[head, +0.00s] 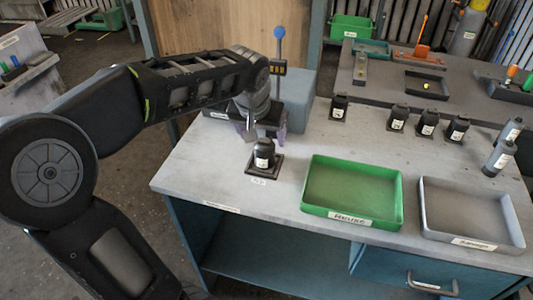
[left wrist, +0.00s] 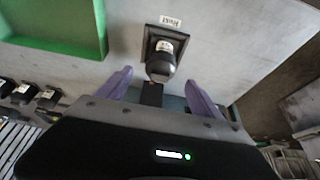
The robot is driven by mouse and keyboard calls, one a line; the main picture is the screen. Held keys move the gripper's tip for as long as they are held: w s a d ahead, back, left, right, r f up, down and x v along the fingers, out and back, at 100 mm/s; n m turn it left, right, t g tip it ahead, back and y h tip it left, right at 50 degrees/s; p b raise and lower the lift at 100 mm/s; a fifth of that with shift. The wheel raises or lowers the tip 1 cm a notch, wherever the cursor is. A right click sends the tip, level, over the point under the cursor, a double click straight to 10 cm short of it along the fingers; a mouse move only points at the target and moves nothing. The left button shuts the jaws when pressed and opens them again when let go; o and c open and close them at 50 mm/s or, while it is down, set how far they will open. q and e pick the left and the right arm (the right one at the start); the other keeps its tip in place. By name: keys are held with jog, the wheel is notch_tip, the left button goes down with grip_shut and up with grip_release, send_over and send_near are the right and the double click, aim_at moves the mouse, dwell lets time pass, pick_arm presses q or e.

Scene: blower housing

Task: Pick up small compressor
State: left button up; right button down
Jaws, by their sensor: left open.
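A small dark compressor (head: 263,154) with a white label stands upright on a black square pad near the left part of the bench. It also shows in the left wrist view (left wrist: 164,60), between and just beyond my fingertips. My left gripper (head: 265,131) is open and empty, behind the compressor in the head view. Its two purple fingers (left wrist: 160,88) are spread apart in the left wrist view, one on each side of the compressor's line. I cannot tell whether either finger touches it. My right gripper is not in view.
A green tray (head: 353,212) and a grey tray (head: 471,236) stand empty right of the pad. Several similar dark units (head: 427,122) stand along the bench's back, and two grey cylinders (head: 500,156) at right. A blue-grey block (head: 297,98) stands behind my gripper.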

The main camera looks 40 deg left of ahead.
aim_at(265, 142)
pick_arm(q)
jog(key=shift+x, duration=1.35)
jog(key=shift+p+x, duration=0.6)
jog(key=shift+x, duration=2.05)
jog(key=shift+w+a+r, duration=0.1)
jog(key=shift+w+r, duration=0.05)
grip_shut()
